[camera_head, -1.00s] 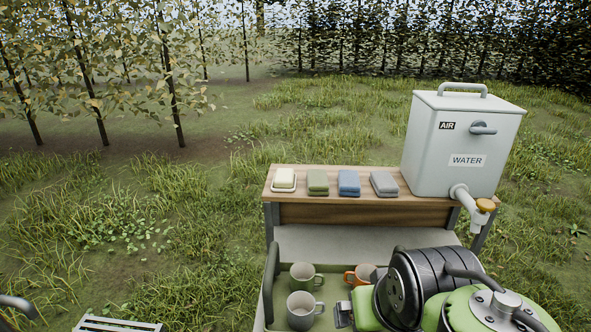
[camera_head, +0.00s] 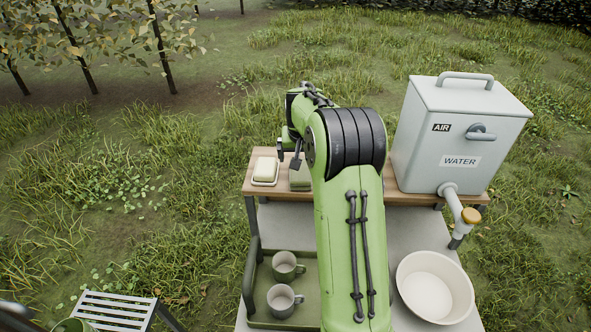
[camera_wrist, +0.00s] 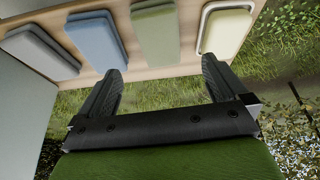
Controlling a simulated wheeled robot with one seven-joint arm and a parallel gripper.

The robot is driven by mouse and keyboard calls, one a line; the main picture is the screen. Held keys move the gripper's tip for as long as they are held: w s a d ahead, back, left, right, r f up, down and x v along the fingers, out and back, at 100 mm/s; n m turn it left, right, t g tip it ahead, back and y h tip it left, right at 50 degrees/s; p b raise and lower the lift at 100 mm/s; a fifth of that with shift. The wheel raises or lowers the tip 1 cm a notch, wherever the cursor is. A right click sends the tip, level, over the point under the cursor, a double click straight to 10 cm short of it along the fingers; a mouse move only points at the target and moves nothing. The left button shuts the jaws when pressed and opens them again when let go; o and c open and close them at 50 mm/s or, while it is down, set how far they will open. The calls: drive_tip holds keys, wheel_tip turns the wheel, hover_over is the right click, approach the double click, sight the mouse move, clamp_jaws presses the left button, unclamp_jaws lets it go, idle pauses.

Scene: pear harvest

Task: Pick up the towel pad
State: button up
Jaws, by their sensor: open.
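Three folded towel pads lie in a row on the wooden shelf. The green pad (camera_head: 300,180) shows partly beside my arm in the head view; the wrist view shows the green pad (camera_wrist: 158,36), the blue pad (camera_wrist: 95,40) and the grey pad (camera_wrist: 40,52). The blue and grey pads are hidden behind my arm in the head view. My gripper (camera_wrist: 157,78) is open and empty. In the wrist view, the green pad lies ahead, in line with the gap between its fingers. The gripper also shows small in the head view (camera_head: 289,153), apart from the pads.
A cream soap bar in a dish (camera_head: 265,171) sits left of the green pad. The water tank (camera_head: 460,140) stands at the shelf's right end, its tap above a white basin (camera_head: 435,287). Two mugs (camera_head: 285,300) stand in a green tray on the lower surface.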

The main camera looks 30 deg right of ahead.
drive_tip(key=p+x, duration=0.2)
drive_tip(key=x, duration=0.8)
drive_tip(key=shift+w+d+f, duration=0.1)
drive_tip(key=shift+w+f, duration=0.05)
drive_tip(key=shift+w, duration=0.1)
drive_tip(key=shift+s, duration=0.2)
drive_tip(key=c, duration=1)
wheel_tip(320, 180, up, 10)
drive_tip(key=shift+w+r+b, duration=0.1)
drive_tip(key=shift+b, duration=0.45)
